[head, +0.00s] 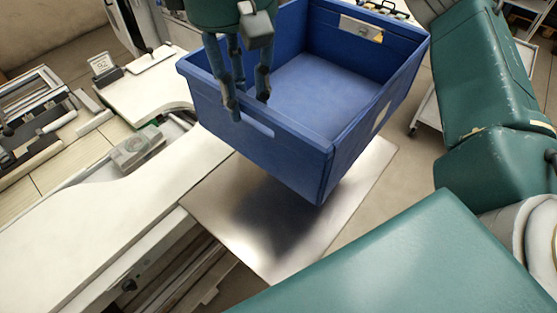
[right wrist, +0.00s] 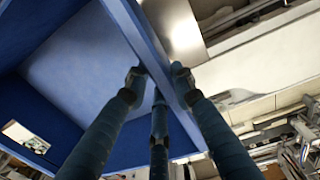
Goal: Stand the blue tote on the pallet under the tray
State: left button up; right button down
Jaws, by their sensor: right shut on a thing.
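The blue tote (head: 325,90) is open-topped and empty, tilted in the head view. It hangs above a shiny metal plate (head: 225,215), with a dark shadow below it. My right gripper (head: 249,108) is shut on the tote's wall near its handle slot. In the right wrist view the fingers (right wrist: 158,78) straddle the wall of the tote (right wrist: 85,60). The plate also shows there (right wrist: 178,30). I cannot tell whether this plate is the tray. No pallet can be clearly made out. My left gripper is not in view.
A white worktop (head: 90,225) runs along the left, beside the plate. A small grey device (head: 137,148) and a machine with rails (head: 40,105) stand behind it. A white cart (head: 430,115) is at the right. My green arm parts fill the right side.

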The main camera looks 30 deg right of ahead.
notch_tip(320, 180, down, 19)
jog(key=p, duration=0.1)
jog(key=shift+f, duration=0.2)
jog(key=c, duration=1.5)
grip_release()
jog(key=shift+s, duration=0.15)
jog(key=shift+o, duration=0.2)
